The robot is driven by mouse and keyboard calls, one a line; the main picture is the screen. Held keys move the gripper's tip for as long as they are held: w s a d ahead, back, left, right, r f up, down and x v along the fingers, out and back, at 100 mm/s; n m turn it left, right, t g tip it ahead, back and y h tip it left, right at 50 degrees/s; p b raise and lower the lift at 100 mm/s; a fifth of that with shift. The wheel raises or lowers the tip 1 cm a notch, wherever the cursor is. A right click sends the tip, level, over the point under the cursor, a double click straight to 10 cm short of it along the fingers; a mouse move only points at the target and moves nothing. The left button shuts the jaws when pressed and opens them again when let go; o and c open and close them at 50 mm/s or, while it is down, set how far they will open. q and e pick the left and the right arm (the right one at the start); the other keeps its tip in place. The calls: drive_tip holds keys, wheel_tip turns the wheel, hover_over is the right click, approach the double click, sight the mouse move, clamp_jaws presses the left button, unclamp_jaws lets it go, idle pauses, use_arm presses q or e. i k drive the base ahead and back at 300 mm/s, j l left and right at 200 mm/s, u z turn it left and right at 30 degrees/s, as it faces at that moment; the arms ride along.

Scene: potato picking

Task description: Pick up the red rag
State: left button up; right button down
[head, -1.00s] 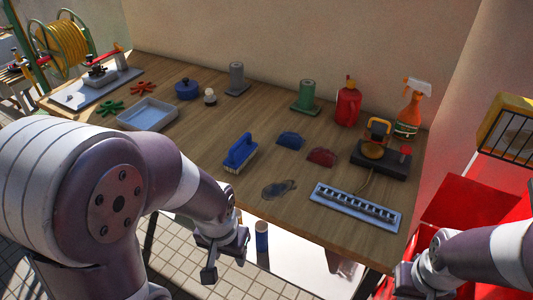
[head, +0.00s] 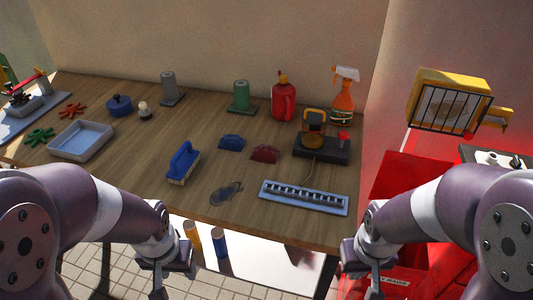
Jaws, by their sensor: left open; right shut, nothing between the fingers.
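The red rag (head: 265,153), a small dark red folded cloth, lies on the wooden table (head: 130,160) right of the middle. A similar blue rag (head: 232,143) lies just left of it. My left gripper (head: 158,284) is open and empty, low in front of the table's front edge, well short of the red rag. My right gripper (head: 375,285) is shut and empty, low at the table's front right corner. Its fingertips are partly cut off by the frame's bottom edge.
A black device (head: 321,149) stands right of the red rag. A red bottle (head: 283,101) and spray bottle (head: 342,100) stand behind. Red bins (head: 405,175) are at right.

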sight(262, 152)
drive_tip(key=i+j+z, duration=0.1)
drive_tip(key=i+j, duration=0.25)
drive_tip(key=i+j+z, duration=0.1)
drive_tip(key=i+j, duration=0.2)
drive_tip(key=j, duration=0.2)
